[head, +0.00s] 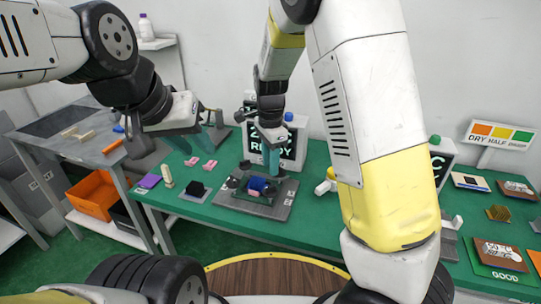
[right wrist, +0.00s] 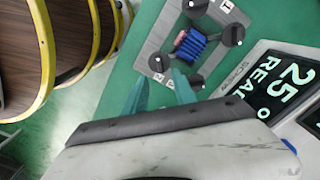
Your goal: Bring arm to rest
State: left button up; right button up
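A grey fixture plate (head: 272,207) with black knobs and a blue ribbed part (head: 258,184) lies on the green table. It also shows in the right wrist view, where the blue ribbed part (right wrist: 196,46) has a reddish piece at its end. My right gripper (head: 271,160) points down above this fixture. In the right wrist view its teal fingers (right wrist: 160,88) are apart with nothing between them. My left gripper (head: 197,142) is over the table's left end, its teal fingers spread and empty. Which arm the task means I cannot tell.
A display sign reading READY (head: 292,150) stands behind the fixture. An orange bin (head: 93,194) sits beneath the grey side table (head: 75,148). Boards and blocks lie at the right.

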jog(key=shift+r, duration=0.1)
jog(key=s+d+r+n+t+y, duration=0.1)
jog(key=s+d+r+n+t, duration=0.2)
jog(key=s+d+r+n, duration=0.3)
jog(key=s+d+r+n+t+y, duration=0.1)
jog(key=s+d+r+n+t, duration=0.2)
jog(key=s+d+r+n, duration=0.4)
jog(key=s+d+r, duration=0.1)
jog(key=s+r, duration=0.4)
jog(key=s, duration=0.1)
jog(key=shift+d, duration=0.2)
jog(key=shift+s, duration=0.1)
